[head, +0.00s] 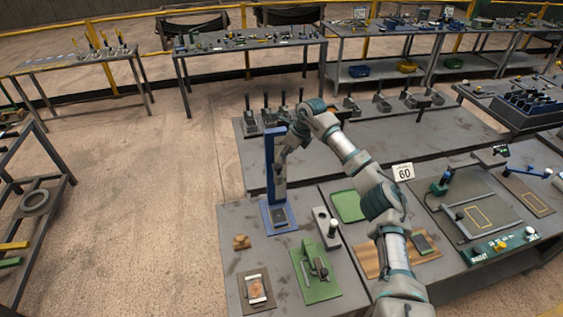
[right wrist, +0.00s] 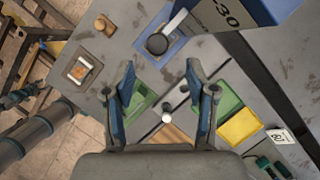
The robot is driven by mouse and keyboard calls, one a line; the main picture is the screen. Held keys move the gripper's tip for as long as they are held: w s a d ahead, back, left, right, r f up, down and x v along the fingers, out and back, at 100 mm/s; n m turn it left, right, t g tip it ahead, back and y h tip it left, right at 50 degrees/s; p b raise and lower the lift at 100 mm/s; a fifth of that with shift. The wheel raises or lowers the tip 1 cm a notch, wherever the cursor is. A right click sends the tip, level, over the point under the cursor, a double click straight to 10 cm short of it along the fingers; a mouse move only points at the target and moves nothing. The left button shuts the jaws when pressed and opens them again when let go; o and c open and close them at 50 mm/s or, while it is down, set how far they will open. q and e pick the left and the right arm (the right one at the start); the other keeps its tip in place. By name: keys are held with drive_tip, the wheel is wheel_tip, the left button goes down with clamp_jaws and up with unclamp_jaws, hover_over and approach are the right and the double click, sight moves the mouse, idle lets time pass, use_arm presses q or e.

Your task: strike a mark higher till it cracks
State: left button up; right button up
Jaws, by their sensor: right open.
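A tall blue upright (head: 270,165) stands on a blue base with a dark pad at the back left of the near table. In the right wrist view its blue upper part (right wrist: 245,12) carries the marking "-30", and a pale rod reaches over the round dark pad (right wrist: 157,44). A small brown lump (head: 241,242) lies left of the base; it also shows in the wrist view (right wrist: 105,24). My right gripper (right wrist: 162,92) is open and empty, its fingers apart above the table. In the head view it is beside the upright, partly hidden by my arm. My left gripper is not seen.
Nearby are a green plate with a clamp (head: 318,274), a green tray (head: 347,205), a brown board with a white-framed piece (head: 257,289) and a "60" sign (head: 403,172). Several dark-handled pieces line the rear table.

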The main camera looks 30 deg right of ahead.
drive_tip(key=v, duration=0.4)
drive_tip(key=shift+d+r, duration=0.15)
drive_tip(key=shift+r, duration=0.1)
drive_tip(key=shift+s, duration=0.1)
